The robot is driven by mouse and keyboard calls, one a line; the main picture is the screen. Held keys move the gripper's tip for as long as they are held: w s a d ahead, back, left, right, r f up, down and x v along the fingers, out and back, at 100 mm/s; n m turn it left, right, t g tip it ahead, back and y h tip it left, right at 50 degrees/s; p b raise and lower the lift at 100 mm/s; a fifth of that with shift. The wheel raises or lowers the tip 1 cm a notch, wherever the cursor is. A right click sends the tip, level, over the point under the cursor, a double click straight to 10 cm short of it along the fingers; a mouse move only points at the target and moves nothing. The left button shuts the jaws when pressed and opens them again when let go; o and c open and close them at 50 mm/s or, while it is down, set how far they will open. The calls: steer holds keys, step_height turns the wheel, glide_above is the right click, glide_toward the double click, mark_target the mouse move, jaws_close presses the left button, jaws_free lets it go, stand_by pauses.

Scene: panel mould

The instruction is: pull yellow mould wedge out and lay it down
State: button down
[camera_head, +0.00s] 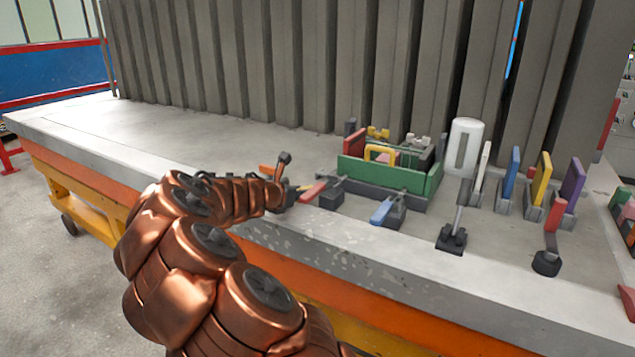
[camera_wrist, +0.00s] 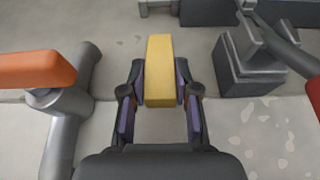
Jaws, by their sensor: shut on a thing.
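The yellow mould wedge (camera_wrist: 159,62) is a plain yellow block in the middle of the wrist view. My gripper (camera_wrist: 160,88) is shut on it, with a purple-padded finger on each side. The wedge sticks out past the fingertips over the grey concrete surface. I cannot tell whether its far end touches anything. In the head view my gripper (camera_head: 284,190) is at the near edge of the table, left of the green box, and my arm mostly hides it and the wedge.
A grey post with an orange handle (camera_wrist: 38,68) stands close left of my gripper. A grey clamp with a red handle (camera_wrist: 284,42) is at right. A green box (camera_head: 395,175), a white cylinder (camera_head: 466,145) and several coloured slabs stand further right. The table's left part (camera_head: 200,130) is clear.

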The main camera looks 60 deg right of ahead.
steer(key=shift+s+a+f+p, duration=0.1)
steer(key=shift+a+p, duration=0.1)
steer(key=shift+a, duration=0.55)
steer(key=shift+s+a+f+p, duration=0.1)
steer(key=shift+a+p, duration=0.05)
steer(key=shift+a, duration=0.55)
